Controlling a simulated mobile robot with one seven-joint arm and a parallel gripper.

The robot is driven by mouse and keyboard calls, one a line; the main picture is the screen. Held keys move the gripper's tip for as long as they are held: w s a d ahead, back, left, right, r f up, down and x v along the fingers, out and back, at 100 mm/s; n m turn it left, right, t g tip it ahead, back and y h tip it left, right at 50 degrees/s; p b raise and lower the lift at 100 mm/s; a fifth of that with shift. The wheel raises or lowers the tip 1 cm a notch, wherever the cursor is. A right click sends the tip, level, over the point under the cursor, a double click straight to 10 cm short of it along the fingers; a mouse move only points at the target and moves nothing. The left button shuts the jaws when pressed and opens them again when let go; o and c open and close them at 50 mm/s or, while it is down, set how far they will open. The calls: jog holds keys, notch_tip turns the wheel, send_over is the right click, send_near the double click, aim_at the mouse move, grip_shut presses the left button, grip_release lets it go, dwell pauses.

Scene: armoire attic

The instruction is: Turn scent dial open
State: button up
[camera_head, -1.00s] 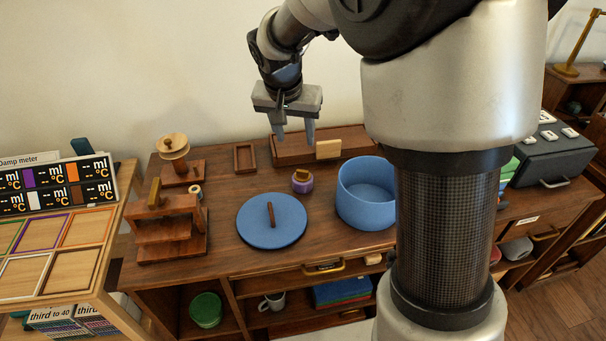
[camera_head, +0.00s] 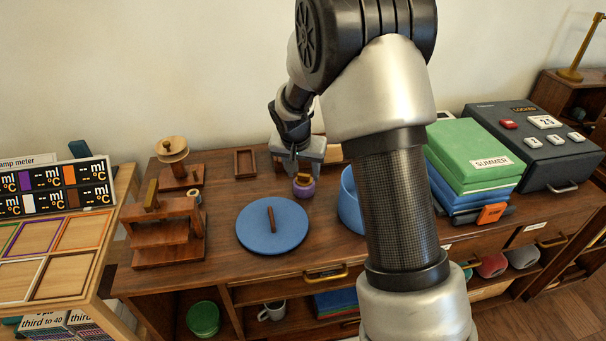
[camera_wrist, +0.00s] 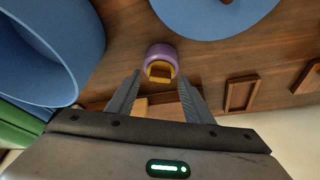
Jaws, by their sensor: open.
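The scent dial looks to be the small purple round piece with a yellow-gold grip on top (camera_head: 303,187). It stands on the wooden cabinet top, between the blue lid and the blue tub. In the wrist view the purple dial (camera_wrist: 161,62) lies just beyond my fingertips, roughly centred between them. My gripper (camera_head: 304,168) is open and empty, right behind and above the dial in the head view. In the wrist view my gripper (camera_wrist: 158,88) shows its two fingers spread apart. I cannot tell whether a finger touches the dial.
A blue lid with a wooden handle (camera_head: 272,226) lies left of the dial. A blue tub (camera_head: 349,200), partly hidden by my arm, stands to its right. A small wooden tray (camera_head: 245,162) and a wooden press-like stand (camera_head: 165,232) are further left. Green and blue folders (camera_head: 473,158) are at right.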

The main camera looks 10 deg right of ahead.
jog(key=shift+w+d+f, duration=0.1)
jog(key=shift+f, duration=0.25)
jog(key=c, duration=1.1)
jog(key=shift+r, duration=0.1)
jog(key=n+y+p, duration=0.1)
jog(key=n+p, duration=0.1)
jog(key=n, duration=0.1)
jog(key=shift+d+r+p, duration=0.1)
jog(key=shift+d+p, duration=0.1)
jog(key=shift+p, duration=0.1)
jog(key=shift+n+y+p, duration=0.7)
jog(key=shift+n+p, duration=0.35)
jog(key=shift+n, duration=0.35)
